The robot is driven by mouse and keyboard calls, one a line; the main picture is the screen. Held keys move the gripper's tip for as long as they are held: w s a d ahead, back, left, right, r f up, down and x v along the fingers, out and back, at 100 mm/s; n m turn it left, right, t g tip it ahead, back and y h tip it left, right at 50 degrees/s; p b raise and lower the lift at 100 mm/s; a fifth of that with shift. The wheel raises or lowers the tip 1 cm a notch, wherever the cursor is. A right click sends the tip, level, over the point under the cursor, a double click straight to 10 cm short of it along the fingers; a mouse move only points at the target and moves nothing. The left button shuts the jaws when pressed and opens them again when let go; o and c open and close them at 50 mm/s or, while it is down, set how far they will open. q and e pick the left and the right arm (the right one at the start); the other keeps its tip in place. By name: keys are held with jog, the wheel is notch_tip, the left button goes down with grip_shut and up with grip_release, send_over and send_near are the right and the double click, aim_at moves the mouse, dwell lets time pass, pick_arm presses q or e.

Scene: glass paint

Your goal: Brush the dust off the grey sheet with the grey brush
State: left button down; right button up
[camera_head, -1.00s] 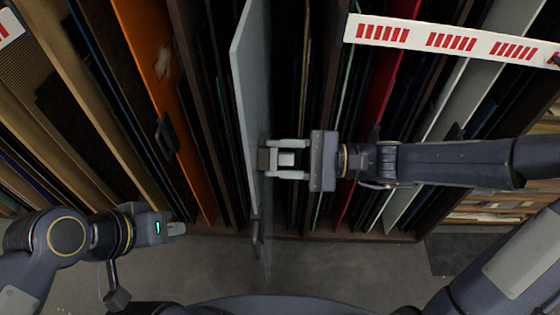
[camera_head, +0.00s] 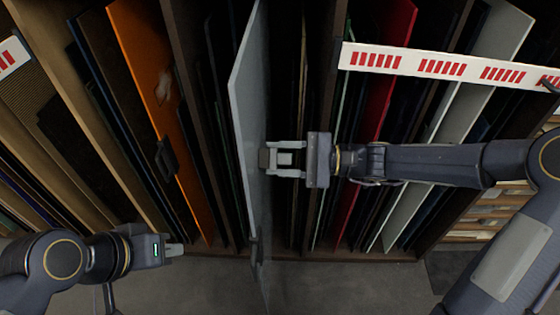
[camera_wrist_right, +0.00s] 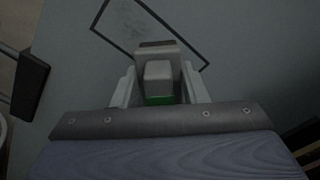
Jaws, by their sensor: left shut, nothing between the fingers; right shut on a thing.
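The grey sheet (camera_head: 249,110) stands upright, nearly edge-on, among panels in the rack; it also fills the right wrist view (camera_wrist_right: 240,45). A dark-outlined patch with a pale smudge, seemingly dust (camera_wrist_right: 128,28), shows on its face, partly behind the brush. My right gripper (camera_head: 274,159) is to the right of the sheet, shut on the grey brush (camera_head: 285,160). The brush (camera_wrist_right: 158,70) points at the sheet near the patch's lower edge; whether it touches is unclear. My left gripper (camera_head: 178,249) is shut and empty, low at the left, apart from the sheet.
An orange panel (camera_head: 150,85) with a pale smudge and a black handle (camera_head: 166,158) stands left of the grey sheet. Dark, red and white panels crowd the rack on the right. A white bar with red stripes (camera_head: 440,68) crosses there. Grey floor (camera_head: 340,285) is clear in front.

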jog(key=shift+w+a+r+p, duration=0.15)
jog(key=shift+w+p, duration=0.25)
jog(key=shift+w, duration=1.6)
jog(key=shift+s, duration=0.1)
jog(key=shift+s, duration=0.25)
jog(key=shift+s+b, duration=0.45)
jog(key=shift+s, duration=5.3)
